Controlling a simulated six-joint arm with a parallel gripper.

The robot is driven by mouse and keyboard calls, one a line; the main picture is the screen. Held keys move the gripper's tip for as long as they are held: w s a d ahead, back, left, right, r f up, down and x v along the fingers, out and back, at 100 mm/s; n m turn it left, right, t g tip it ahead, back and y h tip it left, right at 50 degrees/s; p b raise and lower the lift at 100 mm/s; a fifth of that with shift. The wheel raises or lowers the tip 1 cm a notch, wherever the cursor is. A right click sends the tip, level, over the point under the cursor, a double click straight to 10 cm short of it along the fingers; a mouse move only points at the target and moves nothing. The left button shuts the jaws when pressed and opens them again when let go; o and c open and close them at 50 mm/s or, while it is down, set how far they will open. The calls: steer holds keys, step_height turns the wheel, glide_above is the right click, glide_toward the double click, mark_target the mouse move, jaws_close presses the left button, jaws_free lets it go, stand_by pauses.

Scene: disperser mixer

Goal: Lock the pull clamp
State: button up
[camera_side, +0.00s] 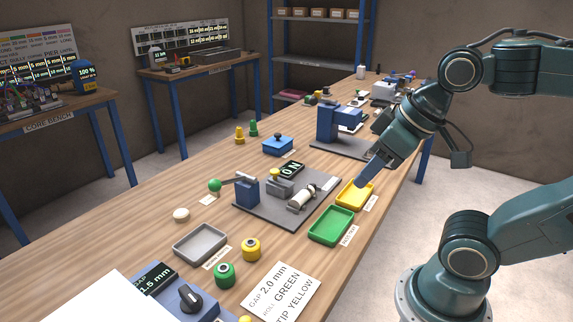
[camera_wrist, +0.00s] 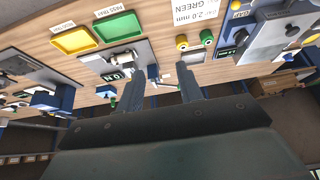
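On the same plate are a grey block with a yellow knob (camera_side: 275,174), a lit "ON" display (camera_side: 291,169) and a pale cylinder (camera_side: 301,199). I cannot tell for sure which part is the pull clamp. My gripper (camera_side: 362,182) is above the bench near the yellow tray, right of the plate, touching nothing I can see. In the wrist view my gripper (camera_wrist: 160,74) has two fingers spread wide with nothing between them; the plate (camera_wrist: 98,62) shows beyond.
A yellow tray (camera_side: 369,188) and a green tray (camera_side: 347,215) lie right of the plate. A grey tray (camera_side: 178,245) and yellow and green rollers (camera_side: 251,249) lie nearer. A blue machine (camera_side: 327,121) stands behind.

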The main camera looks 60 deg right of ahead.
steer(key=c, duration=0.6)
steer(key=shift+w+r, duration=0.15)
steer(key=shift+w, duration=0.05)
jaws_close()
steer(key=w+d+r+m+g+h, duration=0.1)
steer(key=w+d, duration=0.2)
steer(key=w, duration=0.6)
steer(key=w+d+r+m, duration=0.1)
steer(key=w+d+m, duration=0.15)
steer(key=w, duration=0.65)
steer(key=w+d+f+m, duration=0.1)
steer(key=w+d+f, duration=0.4)
steer(key=w, duration=0.3)
steer(key=w+d+f+m+g, duration=0.1)
steer(key=w+d+f, duration=0.4)
steer(key=w+d, duration=0.2)
steer(key=shift+w+d+h, duration=0.35)
steer(key=shift+w+h, duration=0.05)
steer(key=shift+w, duration=0.2)
